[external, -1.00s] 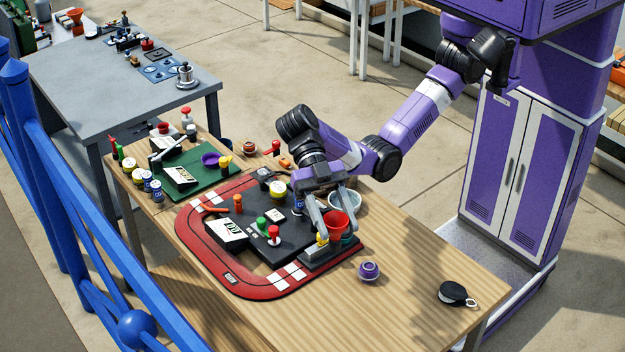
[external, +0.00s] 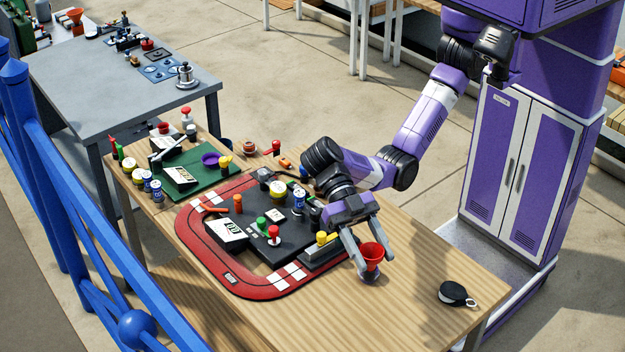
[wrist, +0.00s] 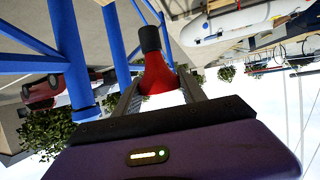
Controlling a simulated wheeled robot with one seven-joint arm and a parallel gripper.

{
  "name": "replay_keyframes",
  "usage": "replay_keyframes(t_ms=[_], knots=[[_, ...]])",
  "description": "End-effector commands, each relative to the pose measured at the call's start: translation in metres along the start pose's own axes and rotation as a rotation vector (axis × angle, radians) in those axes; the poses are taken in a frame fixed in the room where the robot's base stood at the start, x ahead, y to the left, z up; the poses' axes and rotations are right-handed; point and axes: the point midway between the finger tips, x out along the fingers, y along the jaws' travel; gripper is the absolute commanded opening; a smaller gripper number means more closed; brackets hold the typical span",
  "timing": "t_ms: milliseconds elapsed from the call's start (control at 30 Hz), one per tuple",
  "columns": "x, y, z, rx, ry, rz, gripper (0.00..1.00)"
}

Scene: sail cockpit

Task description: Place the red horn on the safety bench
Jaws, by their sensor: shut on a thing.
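The red horn (external: 372,252) is held between the fingers of my gripper (external: 368,258), over the right part of the wooden table (external: 430,250). In the external view its red bell faces up. In the wrist view the horn (wrist: 158,76) shows its red flare and black end between the two fingers (wrist: 158,95). My gripper is shut on it. No label marks the safety bench; a grey table (external: 95,85) stands behind, at the upper left, and I cannot tell whether it is that bench.
A red-edged tray (external: 262,291) with a black panel and several knobs lies left of my gripper. A black reel (external: 453,293) lies at right. Blue railings (external: 60,190) run along the left.

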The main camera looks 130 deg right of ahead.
Motion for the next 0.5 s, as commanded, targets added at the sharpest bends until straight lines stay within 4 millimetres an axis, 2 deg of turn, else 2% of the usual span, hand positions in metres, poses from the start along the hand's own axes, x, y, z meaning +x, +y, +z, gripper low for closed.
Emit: replay_keyframes(t_ms=[500], knots=[[0.046,-0.001,0.111,0.005,-0.001,-0.002,0.03]])
